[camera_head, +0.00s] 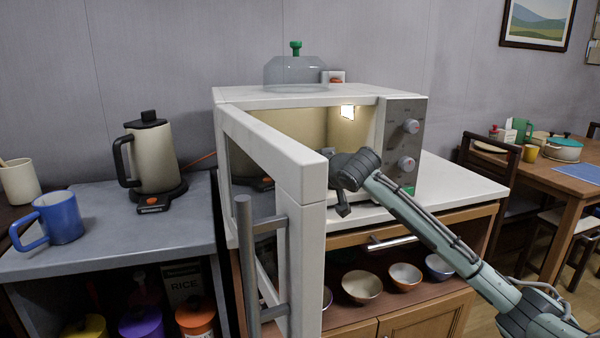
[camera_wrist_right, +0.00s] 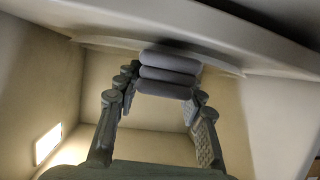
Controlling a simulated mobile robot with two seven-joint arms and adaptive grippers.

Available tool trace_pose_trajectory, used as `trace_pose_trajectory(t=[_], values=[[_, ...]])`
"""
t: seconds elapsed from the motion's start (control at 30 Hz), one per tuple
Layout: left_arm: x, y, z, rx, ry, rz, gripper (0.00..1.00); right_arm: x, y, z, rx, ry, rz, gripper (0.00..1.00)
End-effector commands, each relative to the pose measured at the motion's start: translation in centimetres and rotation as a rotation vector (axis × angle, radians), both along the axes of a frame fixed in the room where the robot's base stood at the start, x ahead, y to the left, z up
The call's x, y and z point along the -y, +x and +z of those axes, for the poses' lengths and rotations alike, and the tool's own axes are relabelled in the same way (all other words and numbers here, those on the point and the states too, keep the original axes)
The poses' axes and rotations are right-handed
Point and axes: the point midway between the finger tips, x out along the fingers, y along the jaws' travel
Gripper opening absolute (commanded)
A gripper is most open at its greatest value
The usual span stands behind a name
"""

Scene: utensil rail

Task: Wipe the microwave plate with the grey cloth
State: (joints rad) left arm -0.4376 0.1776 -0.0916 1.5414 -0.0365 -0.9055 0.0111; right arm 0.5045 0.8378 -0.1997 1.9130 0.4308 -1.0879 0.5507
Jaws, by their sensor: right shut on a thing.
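The grey cloth (camera_wrist_right: 167,74) is a folded, rolled-looking bundle between the fingertips of my right gripper (camera_wrist_right: 158,92) in the right wrist view. The gripper is shut on it inside the microwave (camera_head: 405,125). The pale curved rim of the microwave plate (camera_wrist_right: 110,43) shows just beyond the cloth. The cloth is at or very near the plate; I cannot tell whether they touch. In the head view my right arm reaches in from the right, and the open door hides the fingertips, cloth and plate. My left gripper is not in view.
The microwave door (camera_head: 305,215) stands open toward me, its handle (camera_head: 245,265) at the left. A glass dome (camera_head: 291,72) sits on top. A kettle (camera_head: 153,160) and blue mug (camera_head: 60,217) stand on the left counter. Bowls (camera_head: 362,286) sit on the shelf below.

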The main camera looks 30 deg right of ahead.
Motion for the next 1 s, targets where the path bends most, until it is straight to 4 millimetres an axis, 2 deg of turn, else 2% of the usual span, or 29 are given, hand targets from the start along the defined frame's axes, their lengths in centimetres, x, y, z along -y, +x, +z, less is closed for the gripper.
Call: trace_pose_trajectory(t=[0.17, 1.0], values=[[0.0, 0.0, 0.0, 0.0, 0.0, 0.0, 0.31, 0.0, -0.3, -0.2, -0.004, 0.0, -0.001, 0.16], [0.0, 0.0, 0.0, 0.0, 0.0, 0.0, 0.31, 0.5, 4.7, -0.2, -0.003, 0.001, 0.0, 0.16]])
